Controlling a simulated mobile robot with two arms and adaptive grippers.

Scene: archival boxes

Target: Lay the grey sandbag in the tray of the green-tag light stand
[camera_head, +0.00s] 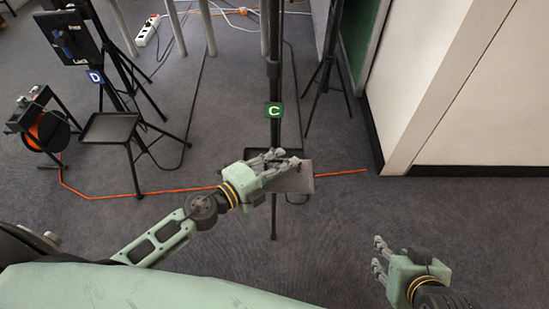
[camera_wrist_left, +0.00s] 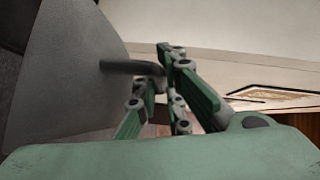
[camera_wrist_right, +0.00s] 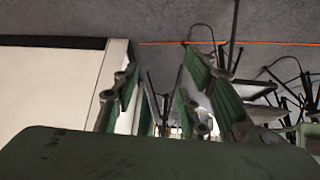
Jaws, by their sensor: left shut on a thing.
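My left gripper (camera_head: 284,160) is shut on the dark handle (camera_wrist_left: 132,67) of the grey sandbag (camera_head: 300,178). The sandbag hangs beneath the fingers, and its grey side fills the left of the left wrist view (camera_wrist_left: 70,85). The green tag (camera_head: 274,110), marked C, is on the pole of a dark light stand. This stand's dark tray (camera_head: 255,154) is mostly hidden behind the gripper and sandbag. The sandbag overlaps the tray in the head view; whether they touch, I cannot tell. My right gripper (camera_head: 378,258) is open and empty, low at the right.
A blue-tag stand (camera_head: 96,75), marked D, has an empty tray (camera_head: 109,127) at the left. A cable reel (camera_head: 42,130) stands beside it. An orange cable (camera_head: 150,191) crosses the carpet. A white wall (camera_head: 440,90) bounds the right.

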